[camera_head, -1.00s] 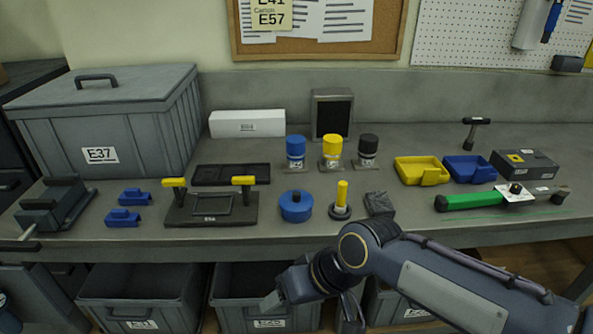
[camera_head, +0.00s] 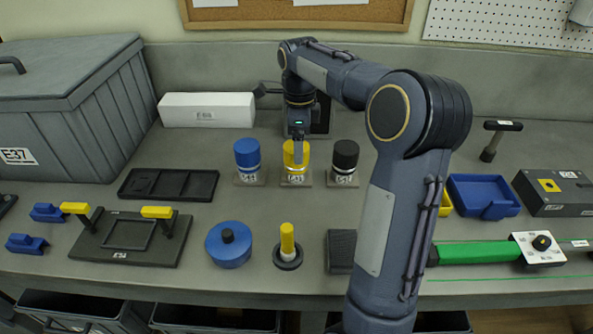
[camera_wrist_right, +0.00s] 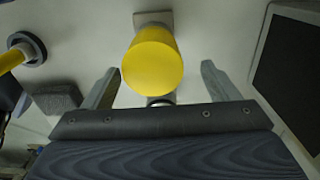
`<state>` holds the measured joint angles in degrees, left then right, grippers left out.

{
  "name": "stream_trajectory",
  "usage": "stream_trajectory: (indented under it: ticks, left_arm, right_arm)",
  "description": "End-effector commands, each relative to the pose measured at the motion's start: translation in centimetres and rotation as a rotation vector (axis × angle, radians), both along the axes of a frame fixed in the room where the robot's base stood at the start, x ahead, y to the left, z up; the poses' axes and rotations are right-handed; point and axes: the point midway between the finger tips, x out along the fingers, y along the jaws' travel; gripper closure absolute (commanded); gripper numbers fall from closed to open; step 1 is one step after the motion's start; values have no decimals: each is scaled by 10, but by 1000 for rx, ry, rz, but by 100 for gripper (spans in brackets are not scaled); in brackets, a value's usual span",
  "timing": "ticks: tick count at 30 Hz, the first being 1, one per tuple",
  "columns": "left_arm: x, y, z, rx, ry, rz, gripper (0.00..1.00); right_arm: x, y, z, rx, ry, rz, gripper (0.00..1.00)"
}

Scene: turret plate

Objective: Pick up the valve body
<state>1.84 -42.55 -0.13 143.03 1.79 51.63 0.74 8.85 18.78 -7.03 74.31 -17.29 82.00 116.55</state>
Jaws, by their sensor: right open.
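A yellow-capped cylinder (camera_head: 296,154) stands upright on a small labelled base, between a blue-capped cylinder (camera_head: 247,160) and a black-capped cylinder (camera_head: 344,163). Which of them is the valve body, I cannot tell from the pictures. My right gripper (camera_head: 299,146) is at the yellow cylinder, coming from behind and above. In the right wrist view the yellow cylinder (camera_wrist_right: 153,65) lies between the two open fingers of the gripper (camera_wrist_right: 160,68), with gaps on both sides. My left gripper is not in view.
A round blue part (camera_head: 228,246), a yellow-handled part (camera_head: 288,245) and a dark block (camera_head: 341,250) stand in front. A white box (camera_head: 207,109) is behind left.

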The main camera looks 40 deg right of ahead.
Motion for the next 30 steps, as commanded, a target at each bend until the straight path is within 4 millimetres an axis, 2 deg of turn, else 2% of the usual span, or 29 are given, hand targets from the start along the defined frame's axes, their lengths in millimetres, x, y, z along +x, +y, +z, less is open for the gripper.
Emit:
stream_trajectory:
  ticks: [12, 20, 23, 30]
  left_arm:
    - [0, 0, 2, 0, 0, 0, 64]
    - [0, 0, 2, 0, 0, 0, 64]
    - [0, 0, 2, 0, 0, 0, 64]
    - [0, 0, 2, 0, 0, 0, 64]
  right_arm:
    - [-2, 9, -54, 1, 2, 2, 19]
    - [-1, 9, -57, 1, -2, 2, 19]
    - [-1, 9, -57, 1, -2, 3, 29]
    - [-1, 9, -57, 1, -2, 3, 61]
